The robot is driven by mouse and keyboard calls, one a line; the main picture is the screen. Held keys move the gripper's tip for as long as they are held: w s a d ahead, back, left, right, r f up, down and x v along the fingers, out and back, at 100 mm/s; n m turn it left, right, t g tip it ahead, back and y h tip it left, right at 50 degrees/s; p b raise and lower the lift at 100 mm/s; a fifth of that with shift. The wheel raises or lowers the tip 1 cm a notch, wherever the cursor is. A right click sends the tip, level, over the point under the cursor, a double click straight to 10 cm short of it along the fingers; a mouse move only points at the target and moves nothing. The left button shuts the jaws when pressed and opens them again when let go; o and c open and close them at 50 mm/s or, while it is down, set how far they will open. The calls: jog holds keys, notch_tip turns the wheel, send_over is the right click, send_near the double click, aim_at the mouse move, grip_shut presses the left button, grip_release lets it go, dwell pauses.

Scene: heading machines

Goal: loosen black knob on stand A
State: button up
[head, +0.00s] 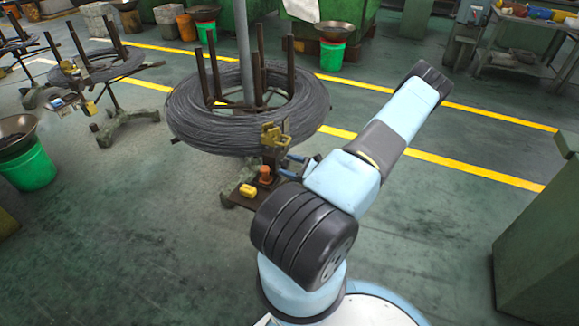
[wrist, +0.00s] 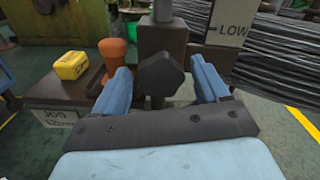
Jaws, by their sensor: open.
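The black knob (wrist: 160,76) is a dark faceted head on a short stem, in the middle of the wrist view. My gripper (wrist: 160,68) is open, with one blue finger on each side of the knob. Gaps show between the fingers and the knob, so I see no contact. In the head view my gripper (head: 292,165) is at the post of the wire-coil stand (head: 271,158), and the knob cannot be made out there. No letter A is readable on the stand.
A yellow block (wrist: 72,65) and an orange knob-like piece (wrist: 113,46) stand left of the gripper. A plate marked LOW (wrist: 232,22) is at upper right. The wire coil (head: 200,125) is just behind. A green cabinet (head: 540,220) stands at right.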

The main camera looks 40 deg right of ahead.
jog(key=shift+s, duration=0.1)
jog(key=v, duration=1.3)
jog(key=shift+s, duration=0.3)
jog(key=shift+d, duration=0.1)
jog(key=w+a+r+n+g, duration=0.3)
jog(key=a+r+n+g, duration=0.3)
jog(key=r, duration=0.4)
jog(key=w+a+r+n+g+y, duration=0.1)
jog(key=w+a+r+n+g, duration=0.35)
jog(key=a+r, duration=0.45)
jog(key=w+a+r+n+g, duration=0.3)
jog(key=a+r+n+g, duration=0.3)
jog(key=r, duration=0.6)
jog(key=s+a+r+n+t+h, duration=0.2)
jog(key=s+a+r+n+h, duration=0.2)
jog(key=a+r, duration=0.5)
jog(key=s+a+r+n+t+h, duration=0.3)
jog(key=s+a+r+n, duration=0.5)
jog(key=s+r, duration=0.3)
jog(key=shift+s+a+r+h, duration=0.15)
jog(key=shift+a+r+h, duration=0.2)
jog(key=shift+a+h, duration=0.25)
